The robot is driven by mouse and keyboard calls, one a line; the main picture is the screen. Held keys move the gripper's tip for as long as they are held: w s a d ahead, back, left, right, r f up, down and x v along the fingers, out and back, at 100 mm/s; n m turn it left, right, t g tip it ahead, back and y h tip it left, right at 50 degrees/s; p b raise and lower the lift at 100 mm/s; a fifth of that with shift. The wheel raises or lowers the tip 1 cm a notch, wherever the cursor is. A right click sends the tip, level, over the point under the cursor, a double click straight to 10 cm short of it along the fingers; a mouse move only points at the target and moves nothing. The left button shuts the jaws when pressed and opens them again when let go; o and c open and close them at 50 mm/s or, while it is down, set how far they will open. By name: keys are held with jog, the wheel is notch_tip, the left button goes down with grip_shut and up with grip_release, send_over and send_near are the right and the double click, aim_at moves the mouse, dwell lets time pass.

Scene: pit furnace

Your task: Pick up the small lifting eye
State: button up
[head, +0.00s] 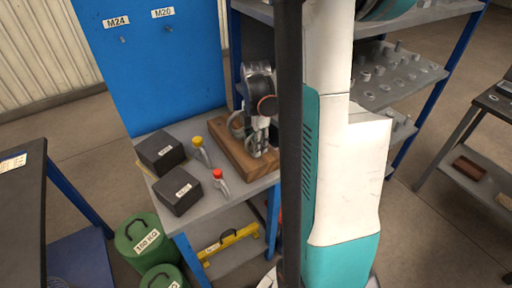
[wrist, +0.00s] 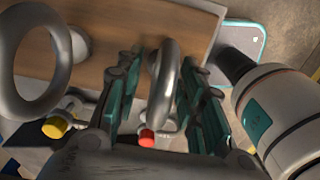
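The small lifting eye (wrist: 165,88) is a grey metal ring. In the wrist view it stands between the two fingers of my gripper (wrist: 162,98). The fingers are apart on either side of the ring, with a narrow gap showing at least on the left. A larger grey lifting eye (wrist: 14,88) stands to the left. Both are over a wooden block (wrist: 110,50). In the head view my gripper (head: 262,138) points down at the wooden block (head: 232,152) on the bench. There it largely hides the small eye, and the larger eye (head: 235,124) shows beside it.
Two black boxes (head: 160,152) (head: 178,192) stand left of the block. A yellow-topped piece (head: 199,150) and a red-topped piece (head: 220,182) stand near them. A blue panel (head: 160,65) rises behind the bench. Grey shelves (head: 400,75) stand at the right.

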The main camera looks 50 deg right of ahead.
jog(key=shift+f, duration=0.15)
jog(key=shift+c, duration=0.3)
grip_shut()
